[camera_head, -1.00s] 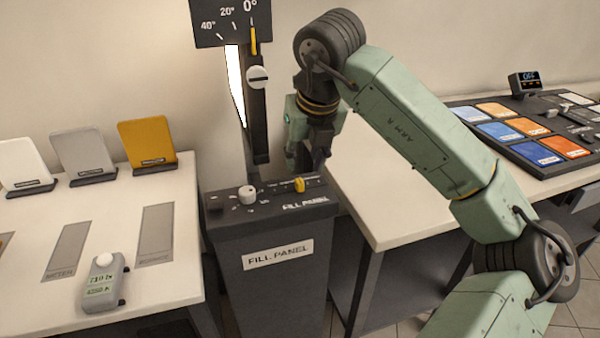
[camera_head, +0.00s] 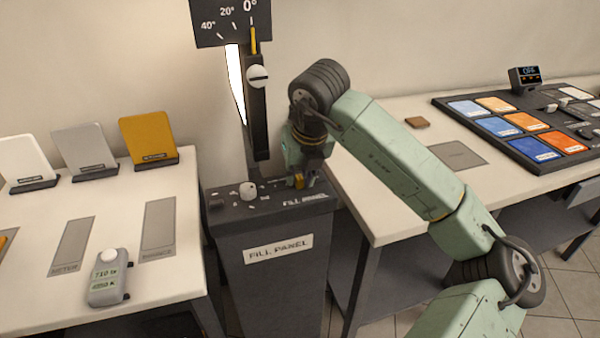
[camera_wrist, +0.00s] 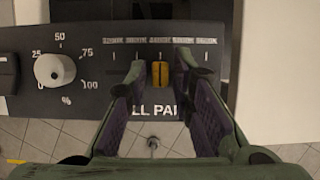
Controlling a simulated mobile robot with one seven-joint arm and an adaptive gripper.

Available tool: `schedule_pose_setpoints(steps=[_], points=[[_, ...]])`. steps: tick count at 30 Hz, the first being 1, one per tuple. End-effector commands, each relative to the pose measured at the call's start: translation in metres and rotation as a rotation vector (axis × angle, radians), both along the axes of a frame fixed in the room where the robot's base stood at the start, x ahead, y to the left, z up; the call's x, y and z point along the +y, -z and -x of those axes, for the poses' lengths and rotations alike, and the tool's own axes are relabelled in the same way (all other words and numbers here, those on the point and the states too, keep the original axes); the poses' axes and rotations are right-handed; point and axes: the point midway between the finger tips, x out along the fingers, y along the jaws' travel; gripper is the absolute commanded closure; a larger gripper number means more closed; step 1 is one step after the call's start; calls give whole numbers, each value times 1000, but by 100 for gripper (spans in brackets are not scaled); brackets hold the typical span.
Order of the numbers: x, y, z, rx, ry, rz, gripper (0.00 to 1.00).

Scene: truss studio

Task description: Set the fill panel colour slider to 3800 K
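The yellow slider knob (camera_wrist: 160,74) sits in its slot on the dark fill panel control box (camera_head: 268,208). In the wrist view it stands at about the middle mark of a printed K scale (camera_wrist: 160,41), whose figures are too blurred to read surely. In the head view the knob (camera_head: 298,181) is partly hidden by my gripper (camera_head: 303,178). In the wrist view my gripper (camera_wrist: 158,77) is open, with one finger on each side of the knob and gaps between. The light meter (camera_head: 108,276) on the left table reads about 710 lx; its K line is unclear.
A white percentage dial (camera_wrist: 54,70) is left of the slider. The lit panel (camera_head: 235,85) and its tilt scale (camera_head: 230,22) stand behind the box. Tables flank it; the right one holds a swatch console (camera_head: 530,130) and a brown block (camera_head: 417,122).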

Motion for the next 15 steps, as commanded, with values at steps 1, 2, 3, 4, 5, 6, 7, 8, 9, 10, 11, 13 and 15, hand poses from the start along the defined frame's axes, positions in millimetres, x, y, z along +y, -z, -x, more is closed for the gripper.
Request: schedule_pose_setpoints(steps=[1, 2, 3, 4, 5, 6, 7, 8, 9, 10, 11, 13, 15], points=[[0, 0, 0, 0, 0, 0, 83], [0, 0, 0, 0, 0, 0, 85], [0, 0, 0, 0, 0, 0, 88], [0, 0, 0, 0, 0, 0, 90], [0, 0, 0, 0, 0, 0, 92], [0, 0, 0, 0, 0, 0, 95], [0, 0, 0, 0, 0, 0, 97], [0, 0, 0, 0, 0, 0, 99], [0, 0, 0, 0, 0, 0, 100], [0, 0, 0, 0, 0, 0, 100], [0, 0, 0, 0, 0, 0, 100], [0, 0, 0, 0, 0, 0, 100], [0, 0, 0, 0, 0, 0, 100]])
